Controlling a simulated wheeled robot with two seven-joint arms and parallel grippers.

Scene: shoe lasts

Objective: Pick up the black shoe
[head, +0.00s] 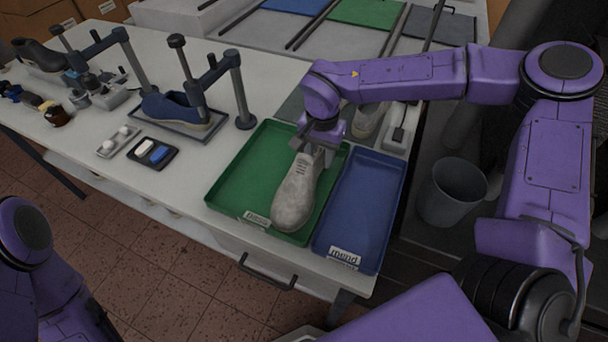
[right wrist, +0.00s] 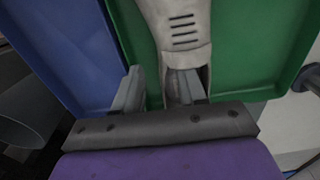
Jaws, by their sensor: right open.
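A dark, near-black shoe (head: 40,57) sits at the far left end of the white table, by a stand, far from my right gripper. My right gripper (head: 318,150) is open over the heel end of a light grey shoe (head: 294,192) in the green tray (head: 222,190). In the right wrist view one finger shows at the opening of this grey shoe (right wrist: 184,35) and the other outside it, over the edge between the trays. I cannot tell whether they touch it. My left gripper is out of view.
A blue tray (head: 352,225) lies right of the green one. A blue shoe (head: 175,108) sits on a stand at the left. Another pale shoe (head: 367,118) stands behind my gripper. A grey bin (head: 451,190) stands right of the table.

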